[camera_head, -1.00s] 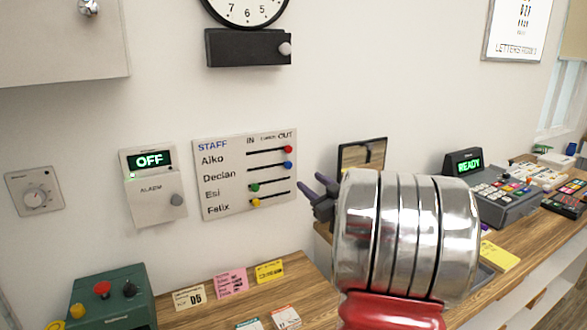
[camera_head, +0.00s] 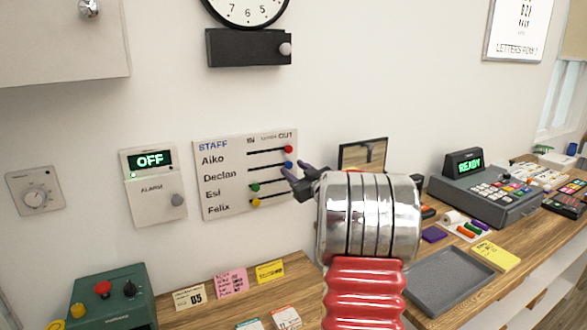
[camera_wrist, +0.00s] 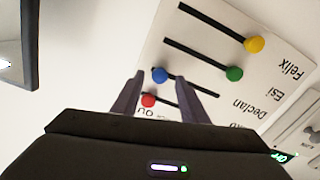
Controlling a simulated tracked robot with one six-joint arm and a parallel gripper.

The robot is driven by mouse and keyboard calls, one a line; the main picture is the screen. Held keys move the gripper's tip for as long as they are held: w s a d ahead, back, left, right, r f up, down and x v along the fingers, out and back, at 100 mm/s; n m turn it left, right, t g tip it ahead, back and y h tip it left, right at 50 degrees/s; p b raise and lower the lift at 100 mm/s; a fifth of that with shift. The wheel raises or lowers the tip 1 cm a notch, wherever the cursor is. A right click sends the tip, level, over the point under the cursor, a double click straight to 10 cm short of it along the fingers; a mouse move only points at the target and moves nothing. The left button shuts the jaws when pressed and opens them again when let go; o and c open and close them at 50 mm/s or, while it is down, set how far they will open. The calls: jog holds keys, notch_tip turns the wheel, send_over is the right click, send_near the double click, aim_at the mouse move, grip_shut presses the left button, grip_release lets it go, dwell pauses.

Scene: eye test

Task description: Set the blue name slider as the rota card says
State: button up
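The white staff board (camera_head: 222,190) on the wall has name rows with slots running from IN to OUT. The blue slider knob (camera_head: 288,164), on the Declan row, is at the OUT end. It also shows in the wrist view (camera_wrist: 159,75), between my fingertips with gaps at both sides. My gripper (camera_head: 292,170) is open at the board's right edge. The red knob (camera_head: 289,149) is at OUT; the green knob (camera_head: 255,188) and yellow knob (camera_head: 256,202) are toward IN. I cannot tell which card is the rota card; small print is unreadable.
Below the board, a "05" card (camera_head: 189,298), a pink card (camera_head: 230,283) and a yellow card (camera_head: 270,271) stand on the counter. The alarm box (camera_head: 153,190) reads OFF. A grey tray (camera_head: 450,277) and a register (camera_head: 487,198) are at right.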

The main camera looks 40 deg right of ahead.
aim_at(288, 165)
jog(key=shift+x, duration=1.1)
jog(key=shift+c, duration=0.2)
grip_shut()
